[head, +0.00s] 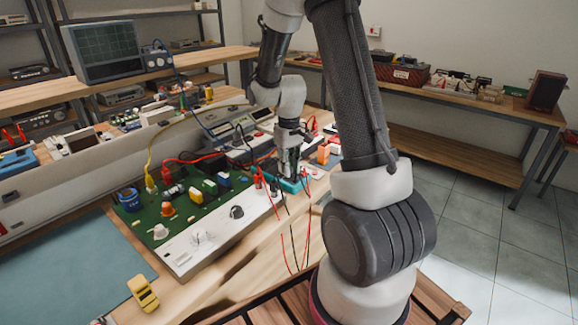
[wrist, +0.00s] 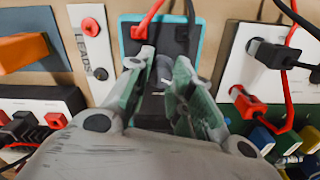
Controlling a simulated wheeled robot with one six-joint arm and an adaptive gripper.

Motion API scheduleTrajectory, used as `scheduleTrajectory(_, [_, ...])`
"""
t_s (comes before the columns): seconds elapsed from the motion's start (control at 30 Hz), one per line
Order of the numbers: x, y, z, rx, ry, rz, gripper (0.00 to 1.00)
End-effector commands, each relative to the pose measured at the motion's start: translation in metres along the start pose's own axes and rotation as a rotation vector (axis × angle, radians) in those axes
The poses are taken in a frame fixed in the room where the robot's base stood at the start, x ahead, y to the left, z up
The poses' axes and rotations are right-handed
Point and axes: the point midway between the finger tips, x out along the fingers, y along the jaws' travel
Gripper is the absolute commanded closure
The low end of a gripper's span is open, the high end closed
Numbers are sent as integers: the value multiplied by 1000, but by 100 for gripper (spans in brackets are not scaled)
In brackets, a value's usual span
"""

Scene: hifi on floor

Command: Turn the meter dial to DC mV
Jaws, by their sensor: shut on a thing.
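The meter (wrist: 126,34) is a dark box with a teal rim. A red and a black lead are plugged into its face at the top of the wrist view. In the head view the meter (head: 290,186) is partly hidden under my gripper (head: 288,168). The dial (wrist: 162,74) is a grey knob on the meter's dark face. In the wrist view my gripper (wrist: 161,70) has its two greenish fingers on either side of the dial, shut on it. The dial's markings and pointer cannot be read; the fingers hide much of the face.
A green circuit board (head: 190,205) with a white front panel lies left of the meter. Red and black leads (head: 283,225) hang over the bench's front edge. A LEADS panel (wrist: 95,50) and an orange block (wrist: 22,52) sit left of the meter in the wrist view.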

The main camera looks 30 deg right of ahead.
Motion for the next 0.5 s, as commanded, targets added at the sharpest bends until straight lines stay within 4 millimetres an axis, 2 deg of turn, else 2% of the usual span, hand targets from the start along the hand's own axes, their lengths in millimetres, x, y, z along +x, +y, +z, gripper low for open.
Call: scheduleTrajectory(0.5, [0, 1, -1, 487, 2, 0, 100])
